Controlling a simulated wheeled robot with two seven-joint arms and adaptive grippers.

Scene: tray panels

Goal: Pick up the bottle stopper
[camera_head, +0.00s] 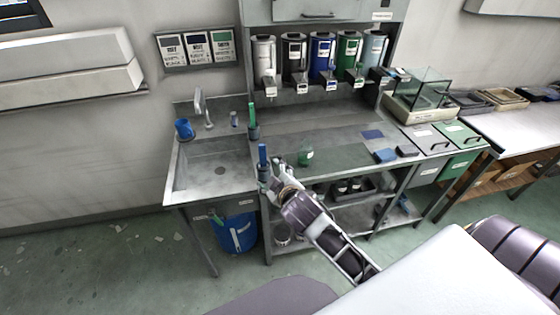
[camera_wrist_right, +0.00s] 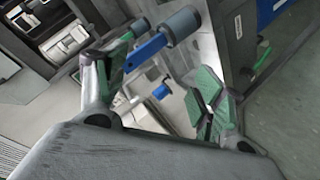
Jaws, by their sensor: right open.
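I cannot say for certain which item is the bottle stopper. A blue-handled piece with a grey cylindrical end (camera_wrist_right: 183,25) shows in the right wrist view, close to one finger; its blue handle also stands up in the head view (camera_head: 262,154). Another piece with a green handle (camera_head: 252,114) stands in a dark base behind it. My right gripper (camera_head: 273,178) is open at the counter's front edge, close beside the blue-handled piece. Its green-padded fingers are spread in the wrist view (camera_wrist_right: 165,85). I cannot tell whether they touch it. My left gripper is not in view.
A sink (camera_head: 217,172) with a tap (camera_head: 200,107) and blue cup (camera_head: 184,128) lies to the left. A green translucent vessel (camera_head: 305,156) stands on the counter. Several dispensers (camera_head: 322,58) hang above. A blue bucket (camera_head: 238,234) is below. The mid-counter is mostly clear.

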